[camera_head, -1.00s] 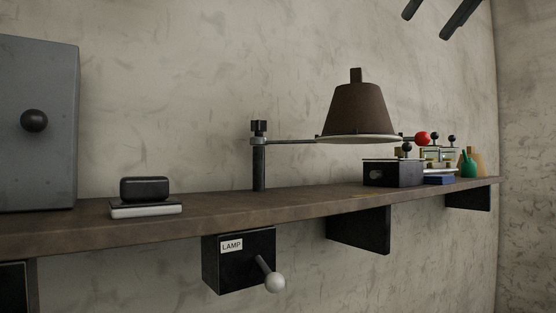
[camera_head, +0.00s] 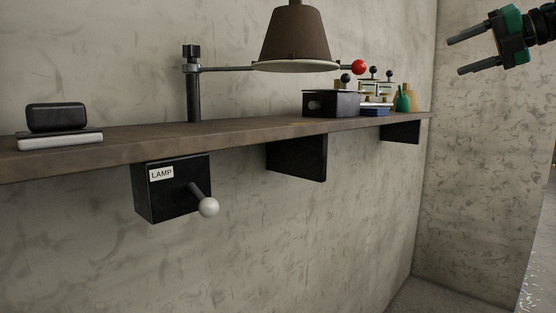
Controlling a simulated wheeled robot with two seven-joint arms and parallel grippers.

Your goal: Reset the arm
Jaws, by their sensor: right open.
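My right gripper (camera_head: 464,53) is in the upper right of the head view, with green and black parts and two dark fingers pointing left. The fingers are apart with nothing between them. It is up in front of the wall, to the right of the lamp (camera_head: 296,36) and clear of the shelf. My left gripper is out of view.
A wooden shelf (camera_head: 230,135) runs along the wall. It bears the lamp's post, a dark case (camera_head: 56,117), a black box (camera_head: 331,103) and a green bottle (camera_head: 402,99). A LAMP switch box (camera_head: 172,190) with a white-knobbed lever (camera_head: 208,207) hangs below. The lower right is free.

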